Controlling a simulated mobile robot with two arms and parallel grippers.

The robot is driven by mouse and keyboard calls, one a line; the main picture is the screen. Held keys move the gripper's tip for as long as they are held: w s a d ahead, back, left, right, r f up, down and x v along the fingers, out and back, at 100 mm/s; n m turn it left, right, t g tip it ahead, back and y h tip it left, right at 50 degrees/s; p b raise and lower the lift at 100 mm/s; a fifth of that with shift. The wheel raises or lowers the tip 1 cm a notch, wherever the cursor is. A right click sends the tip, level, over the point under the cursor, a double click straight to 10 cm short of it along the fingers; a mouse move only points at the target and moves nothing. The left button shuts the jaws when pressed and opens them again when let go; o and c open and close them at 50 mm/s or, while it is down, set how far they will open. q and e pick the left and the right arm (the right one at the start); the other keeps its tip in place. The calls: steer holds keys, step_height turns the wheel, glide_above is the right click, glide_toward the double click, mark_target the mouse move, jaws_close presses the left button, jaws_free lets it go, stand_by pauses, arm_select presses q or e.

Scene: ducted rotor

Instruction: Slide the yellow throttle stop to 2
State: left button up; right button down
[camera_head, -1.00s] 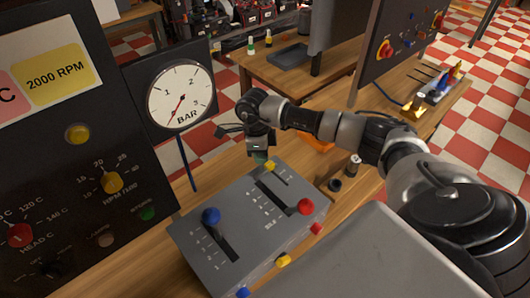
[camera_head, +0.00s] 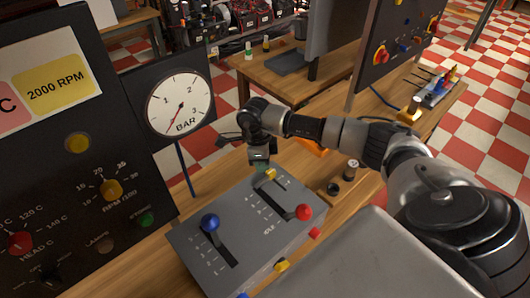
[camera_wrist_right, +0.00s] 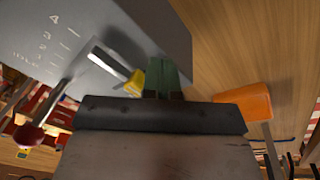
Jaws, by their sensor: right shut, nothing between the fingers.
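The yellow throttle stop (camera_head: 265,175) is a small block at the far end of the grey console, near the slot of the red-knobbed lever (camera_head: 304,212). My right gripper (camera_head: 260,166) points down beside it. In the right wrist view, the shut green fingertips (camera_wrist_right: 168,75) are right next to the yellow stop (camera_wrist_right: 136,83), with nothing between them. I cannot tell whether they touch it. A printed number scale (camera_wrist_right: 48,38) runs beside the slot; the stop's exact reading is unclear. My left gripper is not in view.
A blue-knobbed lever (camera_head: 210,222) stands on the same console (camera_head: 190,242). A dark panel with a pressure gauge (camera_head: 179,105) stands to the left. An orange object (camera_head: 312,146) and small dark parts (camera_head: 334,188) lie on the wooden bench to the right.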

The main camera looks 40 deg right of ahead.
mark_target(270, 171)
steer(key=shift+s+d+f+p, duration=0.1)
steer(key=shift+s+p, duration=0.4)
steer(key=shift+s, duration=0.75)
steer(key=shift+s+d+f+p, duration=0.1)
steer(key=shift+s+p, duration=0.35)
steer(key=shift+s, duration=0.8)
steer(key=shift+w, duration=0.1)
steer(key=shift+w+r+b, duration=0.1)
steer(key=shift+w+b, duration=0.3)
steer(key=shift+b, duration=0.2)
steer(key=shift+w, duration=0.2)
steer(key=shift+w+r, duration=0.1)
steer(key=shift+w, duration=0.2)
steer(key=shift+a, duration=0.1)
steer(key=shift+w+r, duration=0.3)
steer(key=shift+r, duration=0.1)
steer(key=shift+w+r+p, duration=0.2)
steer(key=shift+r+p, duration=0.55)
steer(key=shift+r, duration=0.55)
steer(key=shift+w+r+p, duration=0.2)
steer(key=shift+r+p, duration=0.5)
steer(key=shift+r, duration=0.6)
